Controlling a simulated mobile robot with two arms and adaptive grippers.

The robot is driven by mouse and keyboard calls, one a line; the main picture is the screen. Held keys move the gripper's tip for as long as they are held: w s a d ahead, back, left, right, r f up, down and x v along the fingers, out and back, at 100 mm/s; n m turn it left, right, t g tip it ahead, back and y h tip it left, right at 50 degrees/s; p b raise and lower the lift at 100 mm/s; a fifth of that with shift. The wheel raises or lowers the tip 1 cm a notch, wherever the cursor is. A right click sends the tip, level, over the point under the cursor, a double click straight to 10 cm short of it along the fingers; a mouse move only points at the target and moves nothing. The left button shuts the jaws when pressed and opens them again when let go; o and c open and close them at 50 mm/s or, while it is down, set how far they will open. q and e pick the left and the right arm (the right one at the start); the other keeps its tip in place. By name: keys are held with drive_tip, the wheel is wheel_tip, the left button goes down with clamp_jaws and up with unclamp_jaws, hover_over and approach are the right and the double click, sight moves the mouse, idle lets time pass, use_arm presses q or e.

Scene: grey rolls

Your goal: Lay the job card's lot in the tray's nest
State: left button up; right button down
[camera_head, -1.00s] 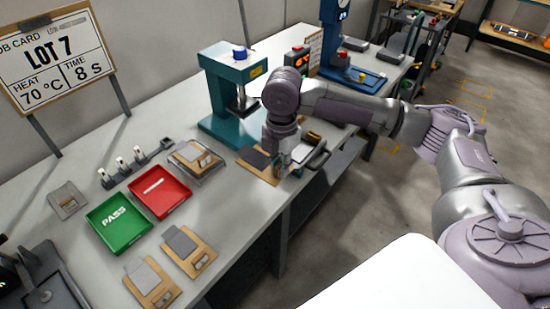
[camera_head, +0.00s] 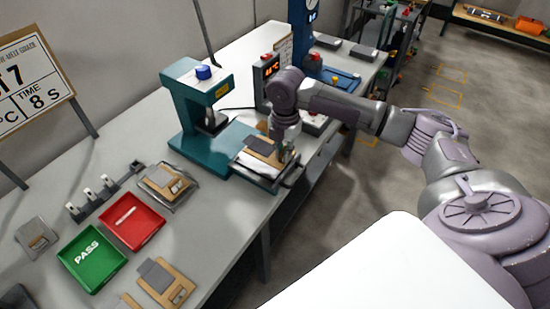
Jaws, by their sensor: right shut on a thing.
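My right gripper (camera_head: 286,152) is shut on a tan board with a dark grey sheet (camera_head: 259,146). The fingers are partly hidden by the wrist and the board. The board is over the pale tray (camera_head: 263,168), which sits at the teal press's foot and has a handle at its right. I cannot tell whether the board touches the tray, and the nest is hidden under it. The job card (camera_head: 30,80) at the far left is cut by the frame, with a "7" and "8 s" readable. My left gripper is not in view.
The teal press (camera_head: 188,120) stands behind the tray, beside a box with a red display (camera_head: 268,70). A green PASS bin (camera_head: 92,258), a red bin (camera_head: 132,221), another tan-and-grey board (camera_head: 166,282) and a stacked board (camera_head: 166,182) lie left. Bench between is clear.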

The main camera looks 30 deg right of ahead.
sight(276, 161)
drive_tip(key=shift+w+a+f, duration=0.3)
drive_tip(key=shift+w+f, duration=0.1)
drive_tip(key=shift+w, duration=0.2)
drive_tip(key=shift+w+a+f, duration=0.25)
drive_tip(key=shift+w+f, duration=0.15)
drive_tip(key=shift+w, duration=0.15)
drive_tip(key=shift+f+p, duration=0.5)
drive_tip(key=shift+f, duration=1.45)
drive_tip(key=shift+f, duration=0.1)
drive_tip(key=c, duration=1.2)
unclamp_jaws()
wheel_tip(276, 161, up, 12)
drive_tip(key=shift+r+b, duration=0.15)
drive_tip(key=shift+b, duration=0.4)
